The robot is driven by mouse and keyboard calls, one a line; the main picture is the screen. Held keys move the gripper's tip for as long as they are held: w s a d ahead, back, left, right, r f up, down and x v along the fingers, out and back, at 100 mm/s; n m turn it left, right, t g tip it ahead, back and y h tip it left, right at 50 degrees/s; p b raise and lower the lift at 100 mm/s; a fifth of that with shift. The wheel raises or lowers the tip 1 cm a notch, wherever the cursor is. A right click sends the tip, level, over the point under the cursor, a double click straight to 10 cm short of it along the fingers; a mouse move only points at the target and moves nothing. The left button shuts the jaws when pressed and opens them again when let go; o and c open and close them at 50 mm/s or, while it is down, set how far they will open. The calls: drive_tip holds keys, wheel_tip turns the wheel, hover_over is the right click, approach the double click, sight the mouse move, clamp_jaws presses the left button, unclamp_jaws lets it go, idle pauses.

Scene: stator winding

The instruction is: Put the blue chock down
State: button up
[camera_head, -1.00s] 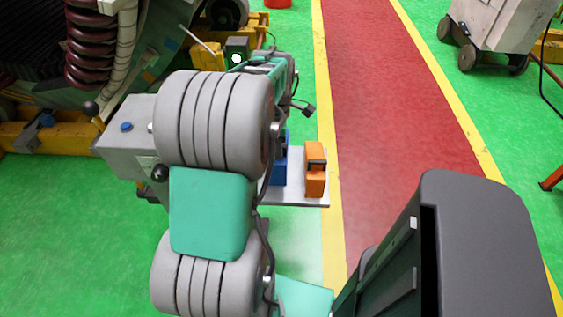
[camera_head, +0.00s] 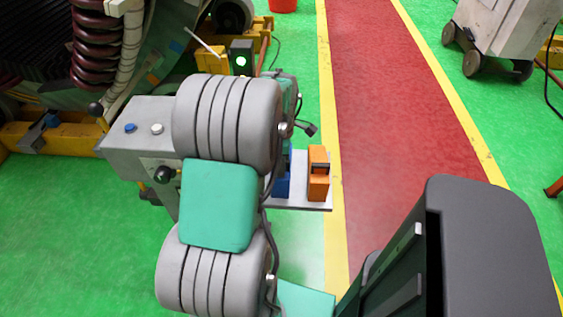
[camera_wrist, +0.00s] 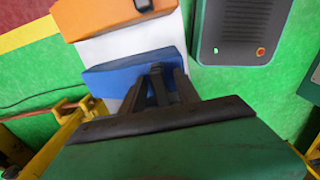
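The blue chock (camera_wrist: 120,74) is at my gripper in the wrist view, at or just above the white board (camera_wrist: 125,44); contact beneath it is hidden. The dark fingers of my gripper (camera_wrist: 164,78) close around its dark handle. In the head view, the blue chock (camera_head: 283,180) is mostly hidden behind my arm, close to the left of the orange chock (camera_head: 318,175). The orange chock (camera_wrist: 105,15) stands on the board, beyond the blue one in the wrist view. My gripper is hidden in the head view.
A grey control box (camera_head: 140,135) with knobs is left of my arm. Yellow framework and the large machine stand at upper left. A red walkway (camera_head: 395,120) with yellow borders runs along the right. A grey wheeled cabinet (camera_head: 500,25) stands at upper right.

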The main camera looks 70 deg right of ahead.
wheel_tip(320, 180, up, 12)
drive_tip(key=p, duration=0.1)
drive_tip(key=shift+r, duration=0.2)
drive_tip(key=shift+c, duration=0.4)
idle(1.1)
